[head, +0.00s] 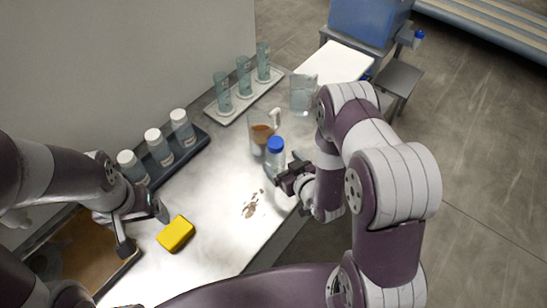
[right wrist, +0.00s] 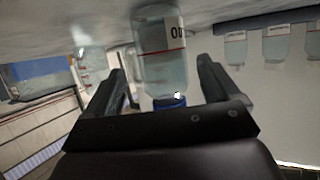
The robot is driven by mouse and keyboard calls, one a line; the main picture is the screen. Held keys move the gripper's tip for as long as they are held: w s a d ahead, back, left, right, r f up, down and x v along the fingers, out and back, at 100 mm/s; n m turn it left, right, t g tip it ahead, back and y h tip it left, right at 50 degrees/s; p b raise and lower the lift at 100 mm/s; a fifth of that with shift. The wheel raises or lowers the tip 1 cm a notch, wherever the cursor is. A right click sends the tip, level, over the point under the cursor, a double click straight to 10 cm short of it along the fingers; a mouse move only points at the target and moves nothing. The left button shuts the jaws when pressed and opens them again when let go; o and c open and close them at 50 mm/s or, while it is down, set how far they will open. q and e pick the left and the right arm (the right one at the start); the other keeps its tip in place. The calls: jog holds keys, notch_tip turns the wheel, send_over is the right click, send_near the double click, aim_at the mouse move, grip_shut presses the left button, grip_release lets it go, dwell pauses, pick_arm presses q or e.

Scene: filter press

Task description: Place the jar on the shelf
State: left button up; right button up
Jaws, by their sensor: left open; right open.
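The jar (head: 275,153) is clear with a blue lid and stands upright on the white table. In the right wrist view the jar (right wrist: 166,60) appears upside down, with a printed label, between the two fingers. My right gripper (head: 284,176) is open, its fingers either side of the jar with gaps visible. My left gripper (head: 146,226) is open and empty near the table's left front, by a yellow sponge (head: 175,233).
A beaker of brown liquid (head: 260,134) stands right behind the jar. A clear beaker (head: 303,95), a white rack of cylinders (head: 243,103) and a dark tray of white-capped bottles (head: 203,139) line the back. Brown crumbs (head: 251,205) lie in front. The blue bin (head: 366,22) is far right.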

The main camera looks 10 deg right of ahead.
aim_at(280, 162)
jog(key=x, duration=0.4)
jog(key=shift+w+a+f+p, duration=0.1)
jog(key=shift+w+a+p, duration=0.1)
jog(key=shift+p, duration=0.1)
jog(key=shift+s, duration=0.1)
jog(key=c, duration=1.1)
jog(key=shift+o, duration=0.2)
